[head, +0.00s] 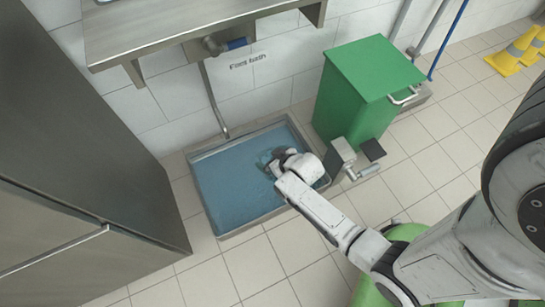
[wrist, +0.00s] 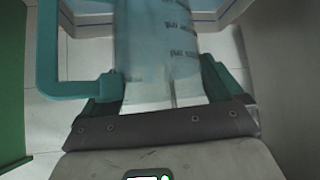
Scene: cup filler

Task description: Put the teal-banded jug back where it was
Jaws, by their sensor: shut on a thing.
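The teal-banded jug (wrist: 155,50) fills the upper middle of the wrist view. Its body is clear with printed marks, and its teal handle (wrist: 48,55) stands out to the left. My gripper (wrist: 160,105) is shut on the jug, and teal parts show at both sides of the body near the jaws. In the head view my gripper (head: 280,161) is over the right part of a shallow tray of blue liquid (head: 225,190). Only a small greenish part of the jug (head: 264,159) shows there, and my gripper hides the rest. I cannot tell whether the jug touches the liquid.
A green lidded bin (head: 350,105) stands right of the tray, with a small metal pedestal (head: 342,155) before it. A steel shelf (head: 180,30) overhangs behind. A tall steel cabinet (head: 80,150) stands left. Yellow floor signs (head: 515,55) are far right.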

